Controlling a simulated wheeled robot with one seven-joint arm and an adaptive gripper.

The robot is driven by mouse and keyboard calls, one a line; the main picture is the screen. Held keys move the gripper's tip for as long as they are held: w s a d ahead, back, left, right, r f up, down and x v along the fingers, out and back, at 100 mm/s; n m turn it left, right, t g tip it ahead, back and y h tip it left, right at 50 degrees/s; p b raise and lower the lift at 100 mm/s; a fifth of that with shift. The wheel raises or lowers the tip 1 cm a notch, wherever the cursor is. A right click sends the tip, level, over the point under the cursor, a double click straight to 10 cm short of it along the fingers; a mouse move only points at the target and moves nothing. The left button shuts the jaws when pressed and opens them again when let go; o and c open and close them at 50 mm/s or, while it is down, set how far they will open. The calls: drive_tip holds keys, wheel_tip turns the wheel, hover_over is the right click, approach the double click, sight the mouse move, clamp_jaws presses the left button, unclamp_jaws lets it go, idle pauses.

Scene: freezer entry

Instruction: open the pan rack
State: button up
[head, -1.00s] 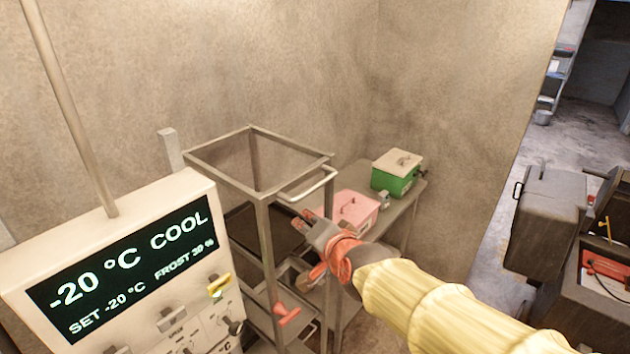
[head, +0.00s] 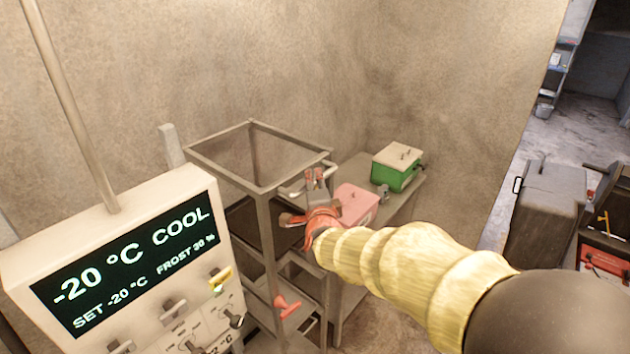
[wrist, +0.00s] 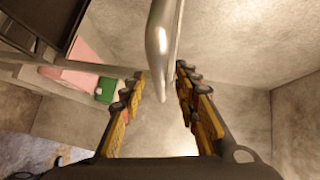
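The pan rack (head: 262,188) is a grey metal frame with a dark tray (head: 250,222) inside, standing against the wall. A pale bar handle (head: 294,192) sits at its upper right edge, partly hidden by my gripper (head: 316,178). The wrist view shows the handle (wrist: 160,45) as a shiny bar running between my gripper's two fingers (wrist: 161,78). The fingers are spread, with visible gaps to the bar on both sides. A red handle (head: 287,304) sits lower on the rack.
A control panel (head: 190,215) reading -20 °C stands at the front left. A side table beside the rack holds a pink box (head: 356,203) and a green box with a pale lid (head: 396,168). Dark cases (head: 545,215) stand at the right.

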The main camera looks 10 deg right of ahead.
drive_tip(key=shift+w+d+f, duration=0.1)
drive_tip(key=shift+w, duration=0.55)
drive_tip(key=c, duration=0.3)
clamp_jaws()
idle(0.3)
